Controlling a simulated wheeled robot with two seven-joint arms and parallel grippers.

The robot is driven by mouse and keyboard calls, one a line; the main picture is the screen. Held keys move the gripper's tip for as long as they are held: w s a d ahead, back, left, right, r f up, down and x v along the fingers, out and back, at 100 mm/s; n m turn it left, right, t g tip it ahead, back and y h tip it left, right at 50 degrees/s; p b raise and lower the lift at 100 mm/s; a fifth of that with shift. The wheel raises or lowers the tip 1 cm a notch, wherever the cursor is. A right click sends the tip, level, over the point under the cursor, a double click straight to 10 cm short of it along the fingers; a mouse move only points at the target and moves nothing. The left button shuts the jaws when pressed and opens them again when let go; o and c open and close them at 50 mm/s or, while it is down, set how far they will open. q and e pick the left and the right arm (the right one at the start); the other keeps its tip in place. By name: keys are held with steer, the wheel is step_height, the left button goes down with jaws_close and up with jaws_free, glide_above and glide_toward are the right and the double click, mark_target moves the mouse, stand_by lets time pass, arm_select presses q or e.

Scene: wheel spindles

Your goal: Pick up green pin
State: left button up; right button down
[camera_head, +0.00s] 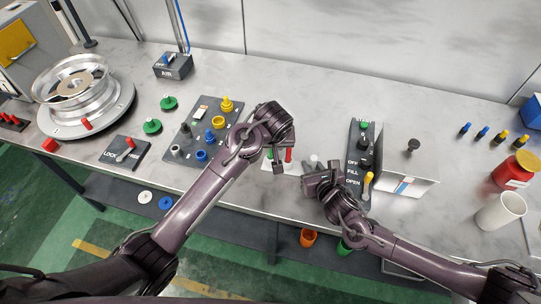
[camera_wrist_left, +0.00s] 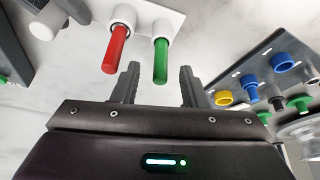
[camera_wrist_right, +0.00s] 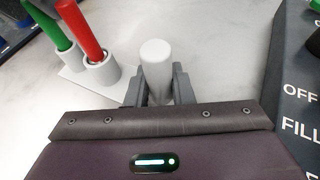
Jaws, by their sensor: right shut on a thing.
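The green pin (camera_wrist_left: 160,60) stands upright in a white holder beside a red pin (camera_wrist_left: 117,48). It also shows in the right wrist view (camera_wrist_right: 47,26). My left gripper (camera_wrist_left: 158,80) is open, with its two fingers on either side of the green pin's free end; I cannot tell whether they touch it. In the head view my left gripper (camera_head: 279,160) hides much of the holder. My right gripper (camera_wrist_right: 159,85) is shut on a light grey cylinder (camera_wrist_right: 156,62), just right of the red pin in the head view (camera_head: 288,155).
A dark panel (camera_head: 362,145) with a yellow lever stands right of my right gripper. A grey board (camera_head: 193,140) with yellow and blue knobs lies left of my left gripper. A red jar (camera_head: 513,171) and a white cup (camera_head: 498,212) stand at the far right.

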arm_select(q)
steer(key=shift+x, duration=1.55)
steer(key=shift+c, duration=0.3)
jaws_close()
steer(key=shift+r, duration=0.1)
step_height(320, 180, up, 10)
steer(key=shift+f, duration=0.1)
